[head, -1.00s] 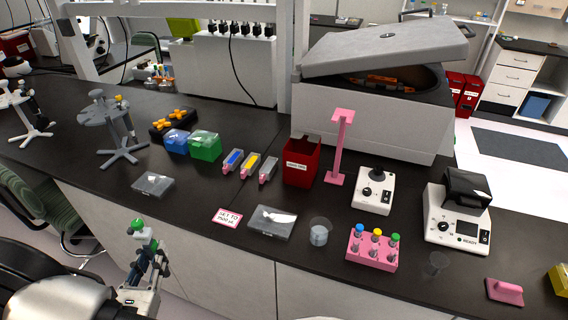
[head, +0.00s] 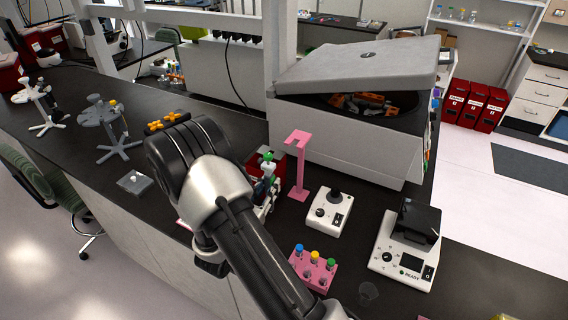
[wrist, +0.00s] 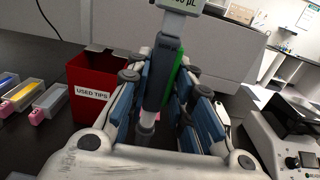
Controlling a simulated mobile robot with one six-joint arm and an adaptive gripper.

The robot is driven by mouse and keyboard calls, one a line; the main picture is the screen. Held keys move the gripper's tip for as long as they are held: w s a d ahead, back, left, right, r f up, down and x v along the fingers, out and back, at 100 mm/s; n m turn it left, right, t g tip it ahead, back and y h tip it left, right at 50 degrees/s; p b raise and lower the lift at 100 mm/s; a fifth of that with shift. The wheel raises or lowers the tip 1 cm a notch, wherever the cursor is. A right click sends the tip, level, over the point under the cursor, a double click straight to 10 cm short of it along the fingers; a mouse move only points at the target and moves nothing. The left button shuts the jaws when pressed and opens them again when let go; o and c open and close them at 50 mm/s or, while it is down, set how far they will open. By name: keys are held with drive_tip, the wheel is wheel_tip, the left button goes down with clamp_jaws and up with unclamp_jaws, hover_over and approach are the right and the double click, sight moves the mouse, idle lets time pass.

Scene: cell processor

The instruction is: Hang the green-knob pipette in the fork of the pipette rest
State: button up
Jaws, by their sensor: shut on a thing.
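The green-knob pipette is upright in my gripper, its green knob (head: 268,156) showing above the fingers in the head view. In the wrist view my gripper (wrist: 160,95) is shut on the pipette's grey body (wrist: 171,58), with part of its display at the top edge. The pink pipette rest (head: 300,170) stands on the bench just right of my gripper (head: 264,188), its fork at the top. The pipette and the rest look apart. In the wrist view the rest is mostly hidden behind the fingers; only a bit of pink shows.
A red used-tips bin (wrist: 92,90) is close to the left of the gripper. A white mixer (head: 328,212) and a pink rack (head: 314,270) of coloured-cap tubes stand to the right. The large open-lidded machine (head: 345,140) is behind the rest. My arm covers the middle bench.

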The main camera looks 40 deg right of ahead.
drive_tip(key=s+x, duration=0.1)
drive_tip(key=x, duration=0.8)
drive_tip(key=shift+d+r+p, duration=0.3)
drive_tip(key=shift+d+r, duration=0.1)
drive_tip(key=shift+d, duration=0.2)
drive_tip(key=shift+s+g, duration=0.1)
drive_tip(key=shift+g, duration=0.2)
drive_tip(key=shift+b+x, duration=0.55)
drive_tip(key=shift+x, duration=1.05)
drive_tip(key=shift+d, duration=0.25)
drive_tip(key=shift+w+d, duration=0.25)
drive_tip(key=shift+d, duration=0.1)
drive_tip(key=shift+f+b, duration=0.25)
drive_tip(key=shift+b, duration=0.35)
drive_tip(key=o, duration=0.7)
